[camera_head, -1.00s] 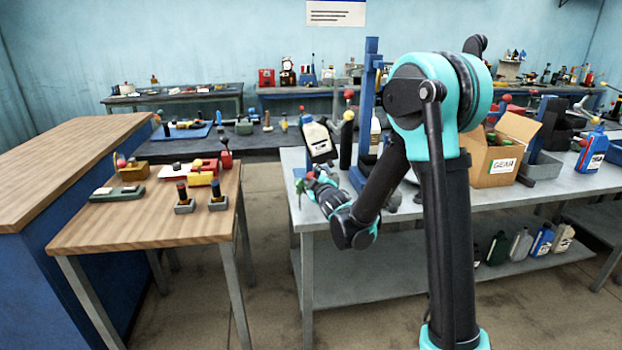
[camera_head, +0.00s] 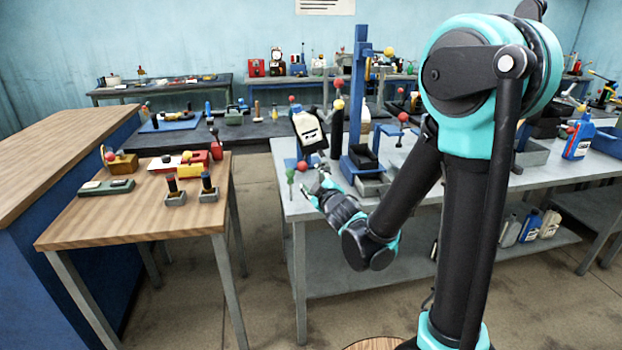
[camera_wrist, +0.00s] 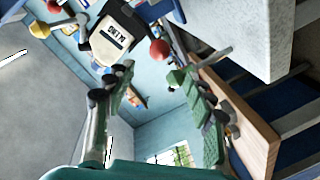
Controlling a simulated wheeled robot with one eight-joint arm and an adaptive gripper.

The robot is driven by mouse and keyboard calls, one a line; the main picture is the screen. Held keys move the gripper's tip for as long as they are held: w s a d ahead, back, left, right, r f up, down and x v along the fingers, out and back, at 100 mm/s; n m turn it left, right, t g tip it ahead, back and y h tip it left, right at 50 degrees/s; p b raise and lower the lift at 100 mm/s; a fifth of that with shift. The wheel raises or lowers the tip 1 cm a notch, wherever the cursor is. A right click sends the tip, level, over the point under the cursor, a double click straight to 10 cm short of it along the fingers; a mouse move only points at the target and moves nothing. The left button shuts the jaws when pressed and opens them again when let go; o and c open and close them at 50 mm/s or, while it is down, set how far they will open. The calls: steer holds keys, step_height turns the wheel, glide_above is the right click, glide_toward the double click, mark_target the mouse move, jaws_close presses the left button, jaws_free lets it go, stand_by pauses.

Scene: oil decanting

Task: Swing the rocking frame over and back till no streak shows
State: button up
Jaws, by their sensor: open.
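My gripper (camera_head: 318,186) is close to these knobs, at the bench edge. In the wrist view its fingers (camera_wrist: 153,80) are spread and empty, with the red knob beyond their tips. No streak is discernible.
A blue upright post (camera_head: 359,95) and dark bins (camera_head: 362,155) stand right of the canister. A wooden table (camera_head: 130,222) with small fixtures is on the left, with a floor gap between. A blue bottle (camera_head: 578,136) stands at the bench's right.

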steer(key=shift+c, duration=0.3)
